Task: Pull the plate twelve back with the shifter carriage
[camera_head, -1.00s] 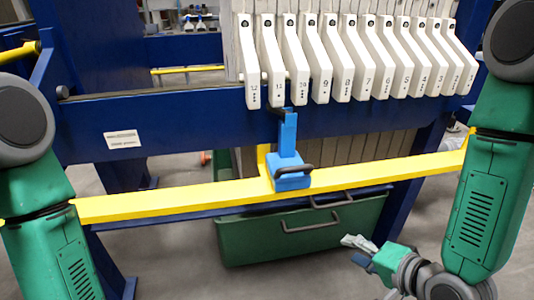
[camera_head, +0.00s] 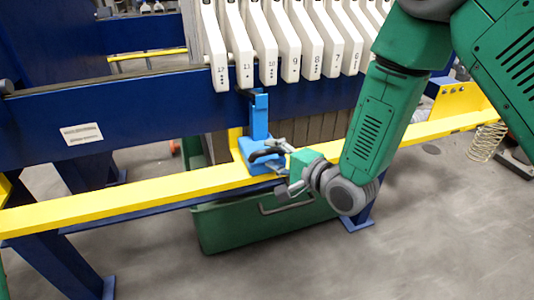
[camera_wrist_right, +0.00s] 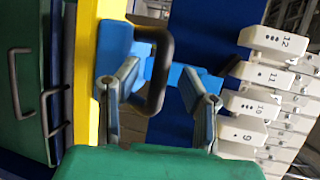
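Plate twelve (camera_head: 219,75) is the white leftmost handle in the head row, marked 12; it also shows in the wrist view (camera_wrist_right: 272,40). The blue shifter carriage (camera_head: 260,118) sits on the yellow rail, its upright below plates eleven and ten, right of twelve. Its black loop handle (camera_head: 268,154) faces me. My right gripper (camera_head: 281,160) is at this handle. In the wrist view, the right gripper's (camera_wrist_right: 160,88) fingers are apart on either side of the handle (camera_wrist_right: 157,85); I cannot tell whether they touch it. My left gripper is out of view.
The yellow rail (camera_head: 120,199) runs across in front of the blue beam (camera_head: 40,120). A green bin (camera_head: 225,230) with a dark handle stands below. Other white plate handles (camera_head: 290,60) line up to the right of twelve. Grey floor is clear in front.

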